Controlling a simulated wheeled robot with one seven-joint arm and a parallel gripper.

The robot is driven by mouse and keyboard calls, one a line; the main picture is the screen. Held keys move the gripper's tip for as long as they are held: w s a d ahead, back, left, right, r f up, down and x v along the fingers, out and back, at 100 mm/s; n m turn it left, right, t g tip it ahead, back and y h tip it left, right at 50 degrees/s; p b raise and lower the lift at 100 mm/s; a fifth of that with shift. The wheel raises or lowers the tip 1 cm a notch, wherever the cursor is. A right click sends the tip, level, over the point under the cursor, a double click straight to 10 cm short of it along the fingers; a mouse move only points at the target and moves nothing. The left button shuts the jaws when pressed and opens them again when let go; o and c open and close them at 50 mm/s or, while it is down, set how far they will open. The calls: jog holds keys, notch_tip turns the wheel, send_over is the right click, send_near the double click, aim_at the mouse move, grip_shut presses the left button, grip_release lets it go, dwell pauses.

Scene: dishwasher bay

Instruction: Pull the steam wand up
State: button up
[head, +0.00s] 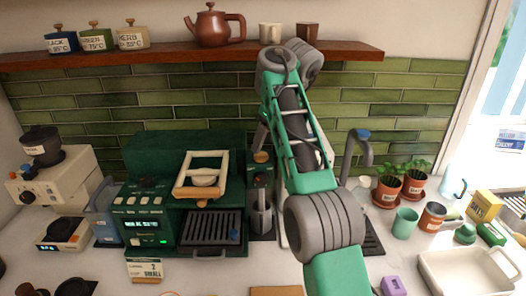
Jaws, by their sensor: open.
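The green espresso machine (190,150) stands on the counter, left of centre, with a drip grille (212,228) in front. At its right side is a narrow green steam unit with a brown knob (261,157). A metal part (262,215) below the knob looks like the steam wand or its jug; I cannot tell them apart. My gripper (262,134) is mostly hidden behind my arm; a small grey part shows just above the knob. It is open, with nothing seen in it. Whether it touches the knob or wand is unclear.
A grey tap (358,148) with a blue top stands right of my arm. Potted plants (390,186), a teal cup (405,220) and a white tray (466,272) are further right. A wooden shelf (180,59) with canisters and a teapot runs above. A grinder (52,180) is at left.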

aim_at(261, 154)
jog(key=x, duration=0.4)
jog(key=shift+w+f+b, duration=0.1)
jog(key=shift+f+b, duration=0.1)
jog(key=shift+b, duration=0.1)
jog(key=shift+c, duration=0.6)
grip_shut()
jog(key=shift+r, duration=0.1)
